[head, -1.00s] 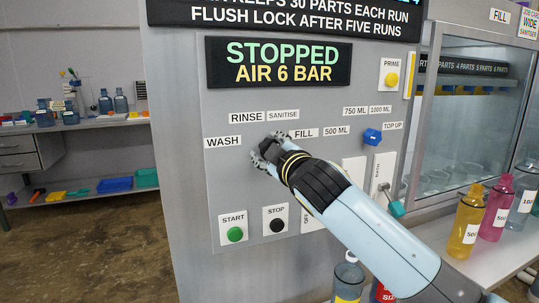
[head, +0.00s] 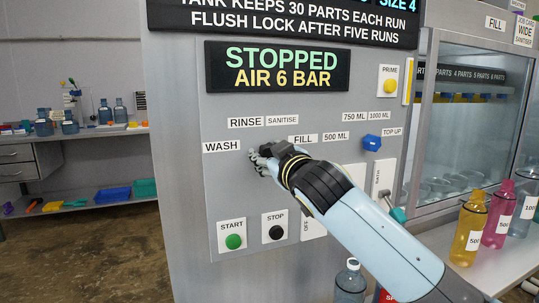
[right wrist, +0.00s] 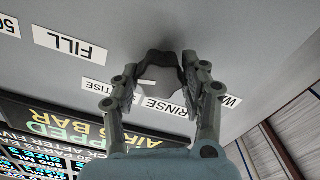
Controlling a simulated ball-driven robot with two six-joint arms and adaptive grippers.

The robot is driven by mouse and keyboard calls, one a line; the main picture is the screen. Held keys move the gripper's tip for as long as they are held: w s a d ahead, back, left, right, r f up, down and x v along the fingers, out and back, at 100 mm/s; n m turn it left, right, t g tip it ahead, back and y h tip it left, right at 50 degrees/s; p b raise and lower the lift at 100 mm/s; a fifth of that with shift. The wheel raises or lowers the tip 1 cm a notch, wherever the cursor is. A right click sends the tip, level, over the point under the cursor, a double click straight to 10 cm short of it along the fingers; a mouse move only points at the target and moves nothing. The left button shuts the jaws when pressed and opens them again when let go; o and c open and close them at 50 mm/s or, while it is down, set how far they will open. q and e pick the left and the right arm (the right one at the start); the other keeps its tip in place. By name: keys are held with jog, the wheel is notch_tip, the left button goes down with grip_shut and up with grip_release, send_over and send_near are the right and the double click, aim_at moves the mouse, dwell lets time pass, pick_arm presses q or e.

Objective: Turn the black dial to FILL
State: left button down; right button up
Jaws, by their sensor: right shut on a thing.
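The black dial (right wrist: 164,68) shows in the right wrist view between the two fingers of my right gripper (right wrist: 182,78). The gripper is shut on it. A pale mark shows at the dial's lower edge in that view; I cannot tell surely where the dial points. In the head view my right gripper (head: 262,158) is at the panel and hides most of the dial. Around it are the labels WASH (head: 221,146), RINSE (head: 245,122), SANITISE (head: 282,120) and FILL (head: 303,138). My left gripper is not in view.
A blue knob (head: 372,142) sits to the right near TOP UP. The green START button (head: 233,241) and black STOP button (head: 275,233) are below my gripper. The display (head: 277,68) reads STOPPED, AIR 6 BAR. Coloured bottles (head: 469,222) stand on the right.

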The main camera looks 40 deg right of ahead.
jog(key=shift+f, duration=0.2)
jog(key=o, duration=1.2)
jog(key=shift+r, duration=0.1)
jog(key=v, duration=1.2)
